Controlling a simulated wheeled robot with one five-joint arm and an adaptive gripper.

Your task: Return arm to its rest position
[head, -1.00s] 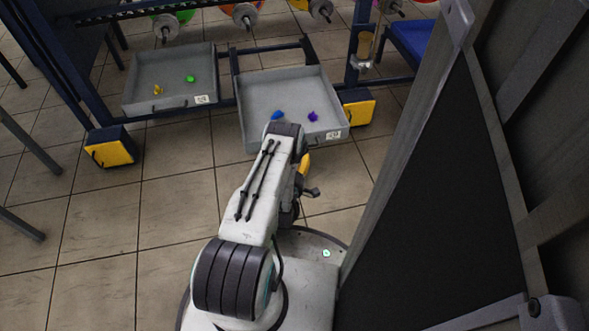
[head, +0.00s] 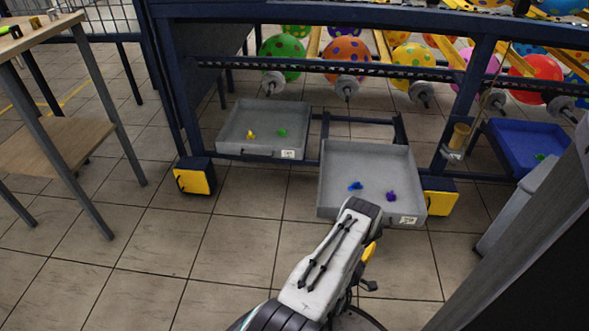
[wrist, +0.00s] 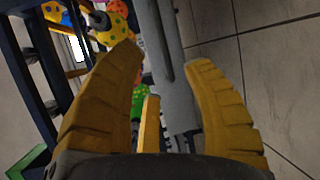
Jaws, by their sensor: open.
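My arm stretches forward from the bottom of the head view toward the near grey tray.
The grey tray (head: 328,180) ahead holds a blue and a purple piece. Another grey tray (head: 225,145) holds a yellow and a green piece. A blue tray (head: 520,165) is at right. A wooden table (head: 60,145) stands left. A dark panel (head: 540,270) is close at right. Floor (head: 140,260) is clear at left.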

